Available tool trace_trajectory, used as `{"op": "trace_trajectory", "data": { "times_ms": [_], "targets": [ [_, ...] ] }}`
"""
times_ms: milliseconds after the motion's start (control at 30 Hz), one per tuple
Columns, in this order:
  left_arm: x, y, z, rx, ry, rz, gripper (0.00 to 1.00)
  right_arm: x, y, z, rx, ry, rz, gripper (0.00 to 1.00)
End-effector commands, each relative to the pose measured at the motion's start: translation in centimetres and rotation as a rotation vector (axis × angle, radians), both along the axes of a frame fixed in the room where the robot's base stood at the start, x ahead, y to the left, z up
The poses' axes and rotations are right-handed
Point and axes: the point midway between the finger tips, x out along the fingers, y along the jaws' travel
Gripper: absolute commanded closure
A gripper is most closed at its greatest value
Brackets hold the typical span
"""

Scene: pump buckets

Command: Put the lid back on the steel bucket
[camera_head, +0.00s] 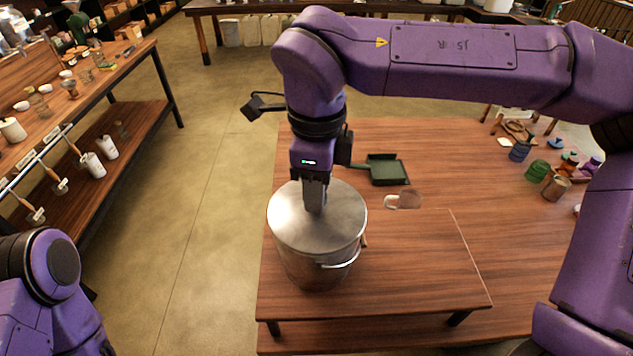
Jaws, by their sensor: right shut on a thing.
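The steel bucket (313,272) stands upright near the left edge of a low wooden stand. The round metal lid (345,218) covers the bucket's mouth; I cannot tell whether it is fully seated. My right gripper (315,205) points straight down at the middle of the lid and is shut on the lid's handle, which the fingers hide. A wire handle (345,262) hangs at the bucket's front right. My left arm shows only in part at the lower left, and its gripper is out of view.
The wooden stand (430,275) has free room right of the bucket. Behind it on the table are a dark green tray (388,171) and a small mug-like item (404,200). Several small containers stand at the far right, including a green one (537,171). Shelves (140,125) line the left.

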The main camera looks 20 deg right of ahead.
Motion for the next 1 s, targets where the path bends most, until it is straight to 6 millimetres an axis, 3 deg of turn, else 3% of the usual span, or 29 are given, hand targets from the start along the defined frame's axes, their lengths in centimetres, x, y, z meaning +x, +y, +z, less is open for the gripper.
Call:
{"op": "trace_trajectory", "data": {
  "times_ms": [233, 267, 300, 333, 533, 633, 1000],
  "targets": [
    [0.0, 0.0, 0.0, 0.0, 0.0, 0.0, 0.21, -0.01, 0.0, 0.0, 0.0, 0.0, 0.0, 1.0],
    [0.0, 0.0, 0.0, 0.0, 0.0, 0.0, 0.21, -0.01, 0.0, 0.0, 0.0, 0.0, 0.0, 0.58],
    [0.0, 0.0, 0.0, 0.0, 0.0, 0.0, 0.21, -0.01, 0.0, 0.0, 0.0, 0.0, 0.0, 0.45],
    [0.0, 0.0, 0.0, 0.0, 0.0, 0.0, 0.21, -0.01, 0.0, 0.0, 0.0, 0.0, 0.0, 0.38],
    [0.0, 0.0, -0.01, 0.0, 0.0, 0.0, 0.21, -0.01, 0.0, -0.01, -0.001, 0.0, 0.0, 0.38],
    [-0.01, 0.0, -0.01, 0.0, 0.0, 0.0, 0.21, -0.01, 0.0, -0.02, -0.001, 0.0, 0.0, 0.12],
    [-0.01, 0.0, 0.43, 0.0, 0.0, 0.0, 0.21, -0.01, 0.0, 0.42, -0.001, 0.0, 0.0, 0.12]
  ]
}}
